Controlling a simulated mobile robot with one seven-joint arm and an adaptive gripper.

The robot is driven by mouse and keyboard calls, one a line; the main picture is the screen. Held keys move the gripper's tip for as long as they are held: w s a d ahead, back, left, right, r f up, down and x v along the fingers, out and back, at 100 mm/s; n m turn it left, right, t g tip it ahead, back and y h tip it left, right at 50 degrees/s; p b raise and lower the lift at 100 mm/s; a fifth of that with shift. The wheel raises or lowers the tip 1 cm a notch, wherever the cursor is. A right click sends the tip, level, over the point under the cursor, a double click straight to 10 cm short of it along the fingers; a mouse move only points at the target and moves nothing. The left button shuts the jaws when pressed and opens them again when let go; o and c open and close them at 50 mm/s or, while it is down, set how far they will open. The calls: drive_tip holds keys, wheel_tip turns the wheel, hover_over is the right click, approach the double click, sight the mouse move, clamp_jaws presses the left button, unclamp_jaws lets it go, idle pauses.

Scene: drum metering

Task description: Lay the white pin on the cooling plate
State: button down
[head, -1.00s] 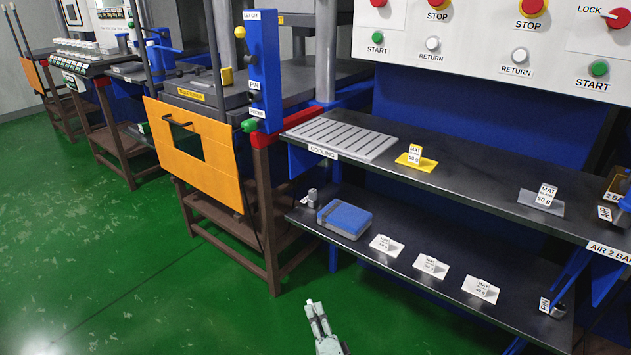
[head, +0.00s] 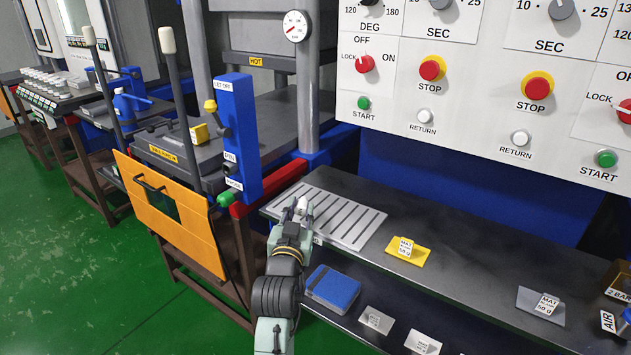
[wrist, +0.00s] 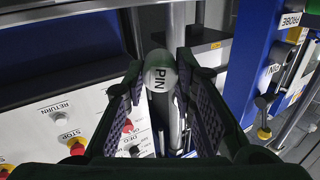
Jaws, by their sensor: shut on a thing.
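My gripper (head: 297,212) is shut on the white pin (wrist: 160,72), which shows between the two finger pads in the wrist view with the word PIN on its end. In the head view my gripper appears over the left part of the cooling plate (head: 350,222). The plate is a light grey slotted slab on the upper shelf. My arm hides its left front part and most of its label. I cannot tell from the head view how far above the plate the pin is.
A yellow mat holder (head: 407,250) stands right of the plate. A blue post (head: 238,140) with labels and a red bar (head: 268,190) stand to the left. An orange guard panel (head: 170,215) is lower left. A blue box (head: 333,288) lies on the lower shelf.

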drive_tip(key=shift+h, duration=0.9)
drive_tip(key=d+r, duration=0.2)
drive_tip(key=r, duration=0.1)
drive_tip(key=shift+w+d, duration=0.2)
drive_tip(key=shift+d, duration=0.2)
drive_tip(key=shift+f+b, duration=2.05)
drive_tip(key=shift+f, duration=0.85)
drive_tip(key=shift+f+b, duration=0.7)
